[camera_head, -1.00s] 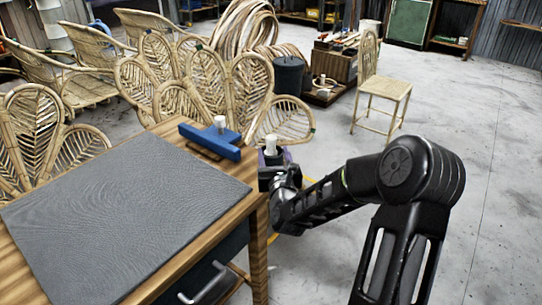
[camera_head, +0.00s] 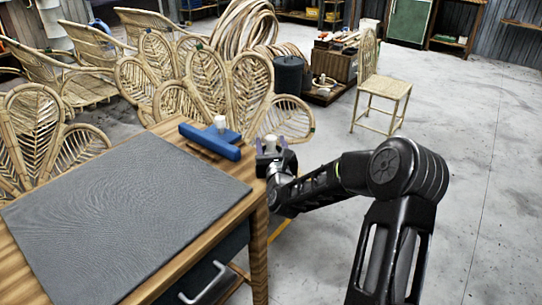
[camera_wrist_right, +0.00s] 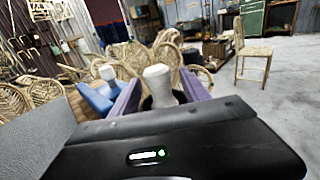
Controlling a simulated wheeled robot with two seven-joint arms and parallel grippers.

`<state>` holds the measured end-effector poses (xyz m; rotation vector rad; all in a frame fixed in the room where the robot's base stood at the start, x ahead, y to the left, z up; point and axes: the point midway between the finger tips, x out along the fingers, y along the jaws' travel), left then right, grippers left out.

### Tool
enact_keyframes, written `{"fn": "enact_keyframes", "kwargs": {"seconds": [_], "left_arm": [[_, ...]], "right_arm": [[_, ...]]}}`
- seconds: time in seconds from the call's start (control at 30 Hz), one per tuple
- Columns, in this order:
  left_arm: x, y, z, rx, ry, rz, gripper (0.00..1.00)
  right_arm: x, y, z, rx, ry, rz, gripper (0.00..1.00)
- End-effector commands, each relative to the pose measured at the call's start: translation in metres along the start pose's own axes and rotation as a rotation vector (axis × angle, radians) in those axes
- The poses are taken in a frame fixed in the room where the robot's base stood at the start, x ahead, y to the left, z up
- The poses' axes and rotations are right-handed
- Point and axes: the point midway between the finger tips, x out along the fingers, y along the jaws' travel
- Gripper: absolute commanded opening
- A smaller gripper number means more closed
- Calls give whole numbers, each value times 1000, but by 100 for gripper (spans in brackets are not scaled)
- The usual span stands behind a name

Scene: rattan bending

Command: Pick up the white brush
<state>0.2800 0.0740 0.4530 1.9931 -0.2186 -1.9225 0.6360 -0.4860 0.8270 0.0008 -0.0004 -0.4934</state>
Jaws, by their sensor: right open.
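A white, rounded handle (camera_wrist_right: 157,84), which looks like the white brush, stands upright between the purple fingers of my right gripper (camera_wrist_right: 160,77) in the right wrist view. The fingers are apart on either side of it; I cannot tell if they touch it. Its lower end is dark or hidden. A blue block (camera_head: 209,141) with a white knob (camera_head: 220,122) lies on the table's far corner. My left gripper is not in view.
A wooden table (camera_head: 205,235) carries a dark grey mat (camera_head: 120,210) and has a drawer with a metal handle. Rattan chairs (camera_head: 205,80) stand behind it. A rattan chair (camera_head: 384,88) stands at the back right. The floor at right is clear.

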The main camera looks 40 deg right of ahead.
Motion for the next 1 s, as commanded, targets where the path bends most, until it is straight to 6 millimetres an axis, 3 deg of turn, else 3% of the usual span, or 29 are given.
{"fn": "enact_keyframes", "kwargs": {"seconds": [0.13,0.77,1.0], "left_arm": [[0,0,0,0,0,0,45],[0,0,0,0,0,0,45],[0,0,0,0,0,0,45]], "right_arm": [[0,0,0,0,0,0,53],[0,0,0,0,0,0,1],[0,0,0,0,-1,0,0]]}}
